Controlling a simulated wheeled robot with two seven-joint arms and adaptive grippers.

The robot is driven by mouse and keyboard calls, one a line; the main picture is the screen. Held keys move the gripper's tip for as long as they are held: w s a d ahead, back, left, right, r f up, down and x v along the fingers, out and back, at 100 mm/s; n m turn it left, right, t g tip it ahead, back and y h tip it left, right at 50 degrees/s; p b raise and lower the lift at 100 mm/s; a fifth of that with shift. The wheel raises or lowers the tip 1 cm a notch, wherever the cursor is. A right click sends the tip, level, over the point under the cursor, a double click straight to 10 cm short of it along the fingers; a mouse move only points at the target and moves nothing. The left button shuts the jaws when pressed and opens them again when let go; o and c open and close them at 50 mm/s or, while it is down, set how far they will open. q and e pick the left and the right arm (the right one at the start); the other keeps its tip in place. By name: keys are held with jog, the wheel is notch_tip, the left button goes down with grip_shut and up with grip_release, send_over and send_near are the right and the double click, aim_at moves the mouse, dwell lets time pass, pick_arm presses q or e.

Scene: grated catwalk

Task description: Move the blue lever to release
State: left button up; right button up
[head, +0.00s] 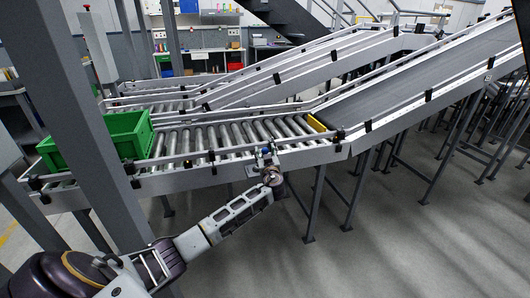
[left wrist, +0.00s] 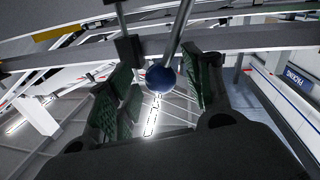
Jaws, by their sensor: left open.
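The lever shows in the left wrist view as a bare metal rod with a dark blue ball knob (left wrist: 161,79) at its end. My left gripper (head: 266,158) is at the near side rail of the roller conveyor in the head view. In the left wrist view its two dark green finger pads stand apart on either side of the knob, with gaps visible, so it is open and holds nothing. In the head view the lever is mostly hidden by the gripper and too small to make out well. My right gripper is not in view.
A green crate (head: 128,132) sits on the roller conveyor (head: 215,140) at left. A yellow bar (head: 316,124) lies where the rollers meet the inclined belt (head: 420,75). A grey post (head: 78,110) stands close at left. The floor in front is clear.

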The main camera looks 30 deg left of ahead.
pick_arm(q)
jog(key=shift+x, duration=0.8)
